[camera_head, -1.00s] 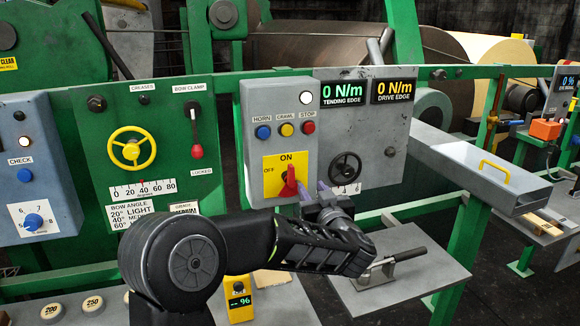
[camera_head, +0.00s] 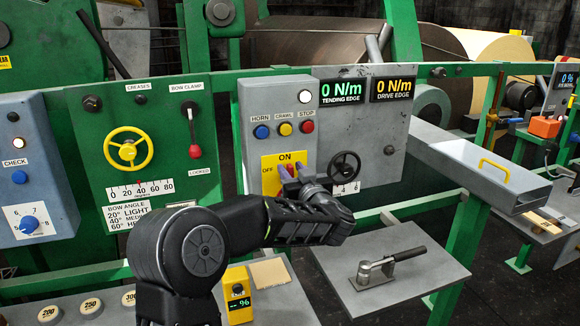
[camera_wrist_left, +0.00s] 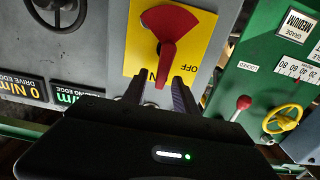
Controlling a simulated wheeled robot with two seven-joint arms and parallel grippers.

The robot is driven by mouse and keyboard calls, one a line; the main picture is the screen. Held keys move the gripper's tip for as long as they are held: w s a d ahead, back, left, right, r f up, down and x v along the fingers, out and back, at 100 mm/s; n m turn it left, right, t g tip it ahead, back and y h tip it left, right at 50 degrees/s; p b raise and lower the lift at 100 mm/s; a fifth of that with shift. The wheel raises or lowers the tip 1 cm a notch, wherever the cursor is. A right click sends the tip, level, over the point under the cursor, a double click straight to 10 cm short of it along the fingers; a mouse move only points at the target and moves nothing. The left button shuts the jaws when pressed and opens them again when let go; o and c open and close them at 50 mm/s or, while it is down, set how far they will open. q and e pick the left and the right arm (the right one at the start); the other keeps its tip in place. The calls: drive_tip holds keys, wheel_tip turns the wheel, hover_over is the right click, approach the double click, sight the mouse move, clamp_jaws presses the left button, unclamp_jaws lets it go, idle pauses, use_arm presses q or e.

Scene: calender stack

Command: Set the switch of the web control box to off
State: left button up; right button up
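The web control box (camera_head: 250,111) is a grey box with a yellow switch plate (camera_head: 268,187) marked ON at the top and OFF at the left. Its red switch is mostly hidden behind my left gripper (camera_head: 290,170) in the head view. The left wrist view shows the red switch (camera_wrist_left: 170,27) upside down, its handle pointing toward the partly hidden ON label. My left gripper's fingers (camera_wrist_left: 157,88) are open, one on each side of the handle's end. I cannot tell whether they touch it. My right gripper is in neither view.
A black handwheel (camera_head: 345,166) is just right of my left gripper. Horn, crawl and stop buttons (camera_head: 285,129) are above the switch. A grey shelf (camera_head: 425,264) with a clamp handle (camera_head: 388,264) lies below right. A yellow handwheel (camera_head: 128,150) is on the green panel at left.

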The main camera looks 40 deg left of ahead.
use_arm(q)
drive_tip(key=shift+x, duration=0.8)
clamp_jaws()
